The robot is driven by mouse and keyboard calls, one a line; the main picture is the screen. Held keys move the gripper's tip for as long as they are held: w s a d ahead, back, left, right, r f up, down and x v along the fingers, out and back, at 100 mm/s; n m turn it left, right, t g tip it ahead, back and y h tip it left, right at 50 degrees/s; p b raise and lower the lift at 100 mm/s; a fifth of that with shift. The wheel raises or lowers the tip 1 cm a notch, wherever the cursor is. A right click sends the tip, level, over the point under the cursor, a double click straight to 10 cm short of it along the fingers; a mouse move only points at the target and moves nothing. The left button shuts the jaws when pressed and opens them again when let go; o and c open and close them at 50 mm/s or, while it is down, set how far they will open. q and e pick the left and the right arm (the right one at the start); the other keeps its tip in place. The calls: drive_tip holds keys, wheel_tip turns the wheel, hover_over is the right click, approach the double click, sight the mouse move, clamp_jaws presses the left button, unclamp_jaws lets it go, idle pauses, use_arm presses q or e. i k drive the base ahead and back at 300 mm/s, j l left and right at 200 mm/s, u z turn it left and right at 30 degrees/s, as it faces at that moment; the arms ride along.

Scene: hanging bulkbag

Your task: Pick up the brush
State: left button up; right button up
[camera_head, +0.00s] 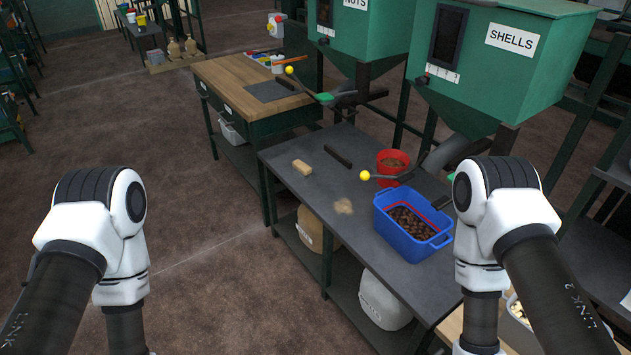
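A small tan block (302,167) lies on the dark grey workbench (290,153) near its far left corner. It may be the brush, but bristles are too small to make out. A thin dark bar (337,157) lies just right of it on the same bench, apart from it. My two arms come in from the left and right edges, and both are bent downward. Both of my grippers are below the frame and out of view.
A blue tub (387,215) of brown nuts and a red bucket (393,155) stand on the bench, with a small tan patch (343,206) left of the tub. The green SHELLS hopper (490,75) overhangs the back. Sacks (385,300) sit below. Floor at left is clear.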

sight(302, 170)
drive_tip(key=z, duration=0.5)
drive_tip(key=i+j+z, duration=0.1)
drive_tip(key=z, duration=0.35)
drive_tip(key=j+z, duration=0.2)
drive_tip(key=z, duration=0.3)
drive_tip(key=j+z, duration=0.2)
drive_tip(key=j, duration=0.25)
drive_tip(key=j+z, duration=0.2)
drive_tip(key=j, duration=0.2)
drive_tip(key=j+z, duration=0.15)
drive_tip(key=j, duration=0.3)
drive_tip(key=j+z, duration=0.2)
drive_tip(key=j, duration=0.2)
drive_tip(key=k+j+z, duration=0.2)
drive_tip(key=j, duration=0.25)
drive_tip(key=j+z, duration=0.2)
drive_tip(key=j, duration=0.2)
drive_tip(key=k+j+z, duration=0.2)
drive_tip(key=j, duration=0.15)
drive_tip(key=k+j+z, duration=0.15)
drive_tip(key=j, duration=0.25)
drive_tip(key=k+j, duration=0.1)
drive_tip(key=j, duration=0.5)
drive_tip(key=k+j, duration=0.1)
drive_tip(key=j, duration=0.45)
drive_tip(key=k+j, duration=0.1)
drive_tip(key=j, duration=0.5)
